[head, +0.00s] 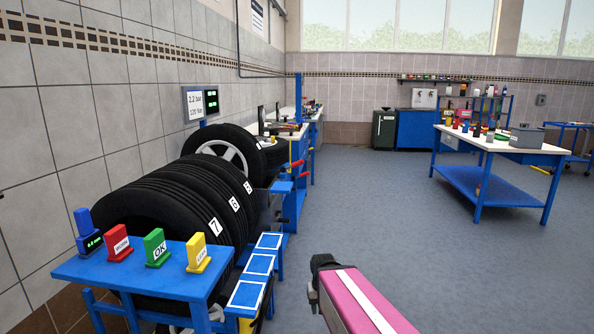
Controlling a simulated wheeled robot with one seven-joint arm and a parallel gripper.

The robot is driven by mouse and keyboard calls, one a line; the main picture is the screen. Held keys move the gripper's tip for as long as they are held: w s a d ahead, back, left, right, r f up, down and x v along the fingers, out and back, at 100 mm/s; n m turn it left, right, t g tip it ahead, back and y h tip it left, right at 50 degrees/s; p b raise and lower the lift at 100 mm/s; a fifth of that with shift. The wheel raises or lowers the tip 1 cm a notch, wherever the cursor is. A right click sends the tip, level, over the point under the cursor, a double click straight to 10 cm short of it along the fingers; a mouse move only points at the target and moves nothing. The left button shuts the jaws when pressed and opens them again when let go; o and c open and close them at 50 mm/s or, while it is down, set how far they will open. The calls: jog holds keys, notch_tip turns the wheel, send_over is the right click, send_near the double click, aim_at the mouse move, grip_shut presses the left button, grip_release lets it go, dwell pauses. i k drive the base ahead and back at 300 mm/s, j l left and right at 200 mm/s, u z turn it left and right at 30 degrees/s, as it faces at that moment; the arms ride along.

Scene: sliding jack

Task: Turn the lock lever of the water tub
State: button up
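I cannot make out the water tub or its lock lever for certain. Another red handle (298,164) shows a little farther back along the bench line. Whether either belongs to a water tub cannot be told. A pink link of my arm with a white stripe reaches in from the bottom, ending in a black part. No gripper fingers show.
Numbered black tyres (170,205) stand in a row along the left wall. A blue table (150,280) with coloured signs is at the front left. A blue workbench (490,185) stands at the right. The grey floor (390,200) between is clear.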

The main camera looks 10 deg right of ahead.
aim_at(294, 165)
jog(key=i+l, duration=0.1)
jog(key=i, duration=0.8)
